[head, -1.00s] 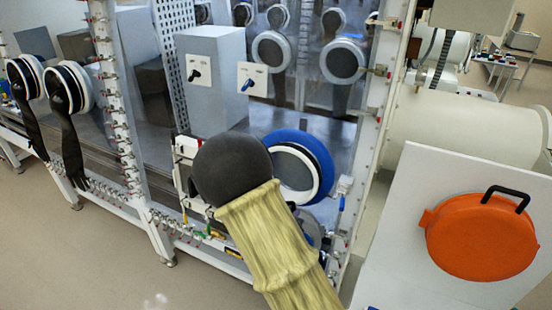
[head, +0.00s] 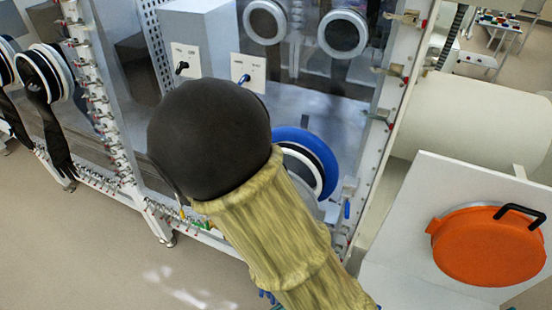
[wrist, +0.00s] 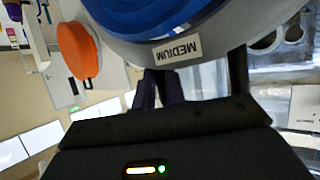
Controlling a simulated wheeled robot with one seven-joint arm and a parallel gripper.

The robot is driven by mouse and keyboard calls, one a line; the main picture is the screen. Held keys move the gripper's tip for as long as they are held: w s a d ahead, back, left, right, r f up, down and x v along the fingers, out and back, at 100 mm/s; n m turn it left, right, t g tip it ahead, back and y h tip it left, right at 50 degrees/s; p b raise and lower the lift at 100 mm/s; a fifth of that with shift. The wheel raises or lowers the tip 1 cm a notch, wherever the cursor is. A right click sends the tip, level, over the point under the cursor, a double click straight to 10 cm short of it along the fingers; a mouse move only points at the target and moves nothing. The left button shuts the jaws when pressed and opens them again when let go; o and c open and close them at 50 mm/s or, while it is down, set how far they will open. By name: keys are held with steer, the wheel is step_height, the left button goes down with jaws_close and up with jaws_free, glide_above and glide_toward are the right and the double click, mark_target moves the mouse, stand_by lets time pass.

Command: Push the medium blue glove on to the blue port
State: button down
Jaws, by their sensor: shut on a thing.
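The blue port (head: 326,163) is a blue ring around a white ring on the glovebox front, its left side hidden behind my dark arm joint and yellow-sleeved arm. The medium blue glove (wrist: 150,18) fills the top of the wrist view: blue folds inside a grey ring with a white MEDIUM label. My gripper (wrist: 160,88) shows as dark fingers just under that ring and is shut on it; the contact itself is hard to see. My gripper is hidden in the head view, so I cannot tell the gap between glove and port.
An orange round lid (head: 488,247) with a black handle is on a white panel at the right. A grey box (head: 203,45) with switches is above my arm. Dark gloves (head: 55,135) hang from ports at the left. The floor at lower left is clear.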

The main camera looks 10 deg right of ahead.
steer(key=shift+a+r, duration=0.15)
steer(key=shift+r, duration=0.05)
steer(key=shift+s, duration=0.15)
steer(key=shift+s+r, duration=0.1)
steer(key=shift+s, duration=0.3)
steer(key=shift+w+p, duration=0.2)
steer(key=shift+p, duration=0.35)
steer(key=shift+w+d, duration=0.2)
steer(key=w+d+f+p, duration=0.1)
steer(key=w+d, duration=0.3)
steer(key=w, duration=0.1)
steer(key=shift+w, duration=0.2)
steer(key=shift+s+a, duration=0.1)
